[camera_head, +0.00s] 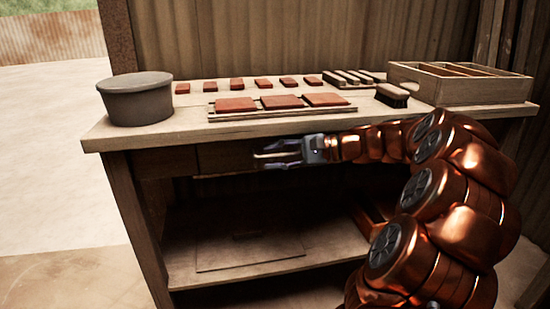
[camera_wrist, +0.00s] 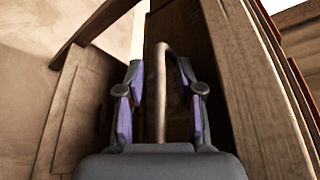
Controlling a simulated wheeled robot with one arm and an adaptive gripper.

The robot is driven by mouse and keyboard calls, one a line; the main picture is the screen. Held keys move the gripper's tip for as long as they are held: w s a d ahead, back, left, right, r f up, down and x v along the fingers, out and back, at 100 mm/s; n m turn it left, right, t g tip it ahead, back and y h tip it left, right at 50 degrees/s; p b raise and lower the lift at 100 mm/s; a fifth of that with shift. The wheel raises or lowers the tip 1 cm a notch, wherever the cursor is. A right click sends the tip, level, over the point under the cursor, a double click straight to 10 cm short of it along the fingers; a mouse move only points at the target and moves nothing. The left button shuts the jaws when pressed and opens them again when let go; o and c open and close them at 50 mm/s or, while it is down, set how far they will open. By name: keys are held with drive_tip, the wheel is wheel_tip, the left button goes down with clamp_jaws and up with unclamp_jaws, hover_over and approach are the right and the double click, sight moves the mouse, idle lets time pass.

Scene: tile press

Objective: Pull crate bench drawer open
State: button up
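The crate bench (camera_head: 180,134) is a wooden bench with a drawer (camera_head: 225,158) under its top. The drawer front looks about flush with the bench frame. My gripper (camera_head: 266,156) is at the right part of the drawer front, pointing left. In the wrist view a thin pale bar handle (camera_wrist: 161,90) stands between the two purple-padded fingers of my gripper (camera_wrist: 160,100). There is a gap on both sides of the bar, so the fingers are open around it without gripping it. My gripper hides part of the drawer front in the head view.
On the bench top are a grey round tub (camera_head: 138,103), a board with red tiles (camera_head: 282,103), several small tiles behind it, a brush (camera_head: 392,95) and a divided wooden tray (camera_head: 470,90). A lower shelf (camera_head: 320,245) lies below. Floor left of the bench is clear.

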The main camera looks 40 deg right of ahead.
clamp_jaws()
idle(0.6)
